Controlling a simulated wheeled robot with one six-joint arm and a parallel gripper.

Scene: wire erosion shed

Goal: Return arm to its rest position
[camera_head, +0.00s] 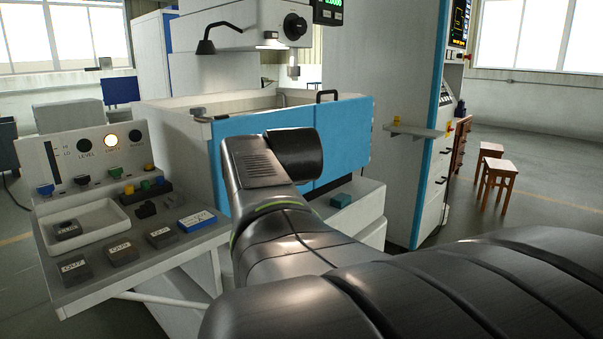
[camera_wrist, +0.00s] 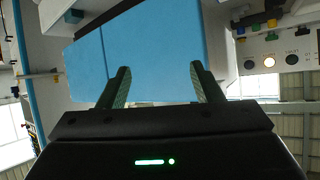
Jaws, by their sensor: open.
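My gripper (camera_wrist: 157,85) shows in the wrist view with its two dark green fingers wide apart and nothing between them. The wrist view is upside down, and the blue tank front panel (camera_wrist: 152,50) of the machine lies beyond the fingers. In the head view my arm reaches from the lower right toward the middle, and its end stands in front of the same blue panel (camera_head: 345,139). The fingers are hidden in the head view. Whether my arm touches the panel cannot be told.
A control console (camera_head: 143,268) with a white tray (camera_head: 123,232) and labelled blocks stands at the left. A tall white cabinet (camera_head: 378,60) stands behind at the right. Two wooden stools (camera_head: 498,170) stand on open floor further right.

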